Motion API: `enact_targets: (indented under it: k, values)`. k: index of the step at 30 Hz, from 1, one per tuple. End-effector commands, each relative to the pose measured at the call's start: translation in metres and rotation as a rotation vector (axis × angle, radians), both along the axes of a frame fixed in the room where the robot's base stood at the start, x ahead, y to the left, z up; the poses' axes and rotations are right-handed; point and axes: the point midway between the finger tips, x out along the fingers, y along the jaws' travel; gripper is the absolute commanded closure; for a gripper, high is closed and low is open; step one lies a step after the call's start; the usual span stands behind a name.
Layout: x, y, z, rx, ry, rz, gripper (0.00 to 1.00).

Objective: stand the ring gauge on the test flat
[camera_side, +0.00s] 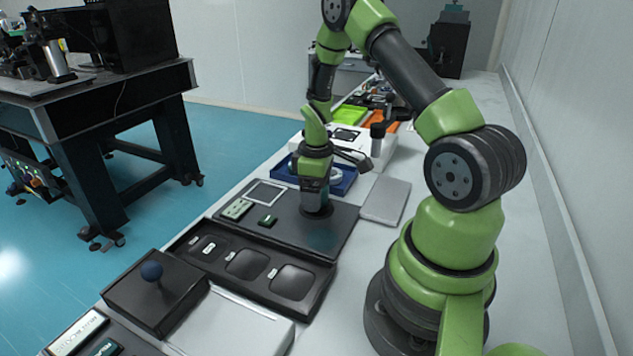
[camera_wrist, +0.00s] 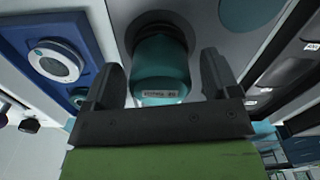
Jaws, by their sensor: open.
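A teal cylinder with a small pale label (camera_wrist: 160,75), which I take to be the ring gauge, stands with its far end at a black round collar (camera_wrist: 152,30). My gripper (camera_wrist: 160,68) is open, with one finger on either side of it and visible gaps. In the side view my gripper (camera_side: 316,188) points down over the dark board (camera_side: 285,228), and the gauge is mostly hidden there. A flat teal disc (camera_wrist: 240,12), likely the test flat, lies bare on the board; it shows faintly in the side view (camera_side: 322,241).
A blue tray (camera_side: 345,186) with white round parts stands behind the board; a white dial-like part (camera_wrist: 57,62) shows in the wrist view. A black compartment tray (camera_side: 225,262) lies in front. A grey plate (camera_side: 386,200) lies right. A blue-knobbed box (camera_side: 155,295) stands front left.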

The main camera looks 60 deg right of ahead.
Motion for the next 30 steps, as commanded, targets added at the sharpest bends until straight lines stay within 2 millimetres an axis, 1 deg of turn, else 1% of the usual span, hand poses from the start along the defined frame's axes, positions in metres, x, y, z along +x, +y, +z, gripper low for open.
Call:
enact_targets:
  k: [2,5,12,15,18,23,26,29,30]
  values:
    - [0.000,0.000,0.006,-0.002,-0.002,0.000,0.18]
    - [0.001,-0.001,0.021,-0.003,-0.005,-0.001,0.18]
    - [0.001,-0.001,0.075,-0.005,-0.006,0.000,0.18]
    - [0.000,-0.001,0.094,-0.004,-0.005,0.001,0.18]
    - [0.000,0.000,0.109,-0.002,-0.004,-0.001,0.18]
    - [0.000,0.002,0.124,-0.003,-0.007,-0.003,0.18]
    - [0.002,0.015,0.142,-0.014,-0.041,-0.030,0.18]
    - [0.003,0.042,0.173,-0.025,-0.114,-0.089,0.18]
    - [0.001,0.056,0.188,-0.024,-0.153,-0.120,0.18]
